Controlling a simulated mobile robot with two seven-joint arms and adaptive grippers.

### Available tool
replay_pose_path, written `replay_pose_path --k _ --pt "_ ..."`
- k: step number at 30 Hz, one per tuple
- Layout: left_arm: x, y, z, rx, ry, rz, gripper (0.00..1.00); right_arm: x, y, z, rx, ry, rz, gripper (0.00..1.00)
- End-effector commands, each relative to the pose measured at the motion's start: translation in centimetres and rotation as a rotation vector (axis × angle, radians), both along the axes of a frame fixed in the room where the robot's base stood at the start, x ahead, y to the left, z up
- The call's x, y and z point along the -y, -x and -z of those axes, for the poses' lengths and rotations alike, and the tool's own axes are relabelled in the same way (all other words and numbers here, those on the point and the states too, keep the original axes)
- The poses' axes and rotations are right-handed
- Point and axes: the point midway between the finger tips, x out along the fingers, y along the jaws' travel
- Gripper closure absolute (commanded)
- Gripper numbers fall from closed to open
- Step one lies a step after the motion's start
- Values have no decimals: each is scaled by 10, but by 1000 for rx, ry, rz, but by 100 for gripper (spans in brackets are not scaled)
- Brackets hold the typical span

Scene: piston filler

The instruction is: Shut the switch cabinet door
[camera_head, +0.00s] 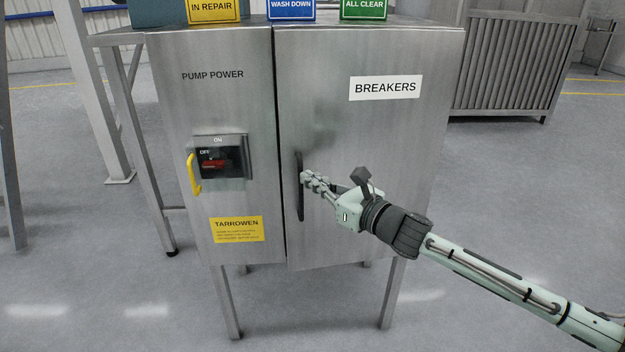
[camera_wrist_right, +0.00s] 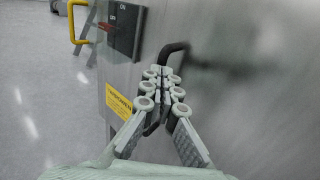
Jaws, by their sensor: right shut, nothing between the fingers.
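The switch cabinet door (camera_head: 340,130), a grey metal panel labelled BREAKERS, is on the right half of the cabinet front. It looks flush or nearly flush with the left panel, with a dark seam between them; I cannot tell if a small gap is left. Its black upright handle (camera_head: 299,212) is near the seam; it also shows in the right wrist view (camera_wrist_right: 173,49). My right gripper (camera_head: 306,181) is shut and empty, its fingertips at the handle and partly covering it. In the right wrist view the fingers (camera_wrist_right: 160,76) overlap the handle; contact is unclear. My left gripper is out of view.
The left panel (camera_head: 225,110), labelled PUMP POWER, carries a red switch (camera_head: 213,165) and a yellow handle (camera_head: 193,175). Yellow, blue and green signs (camera_head: 291,9) stand on top. A slatted metal unit (camera_head: 508,65) is behind at right. Floor in front is clear.

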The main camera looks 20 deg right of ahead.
Motion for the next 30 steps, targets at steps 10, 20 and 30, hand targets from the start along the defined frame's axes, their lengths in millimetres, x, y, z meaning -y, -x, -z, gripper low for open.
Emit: replay_pose_path --k 10,20,30 --pt "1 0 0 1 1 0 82 0 -37 -1 2 -3 105 100" --pt "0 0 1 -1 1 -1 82 3 -45 -2 3 -1 132 100" --pt "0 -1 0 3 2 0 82 11 -46 -4 4 1 134 100"
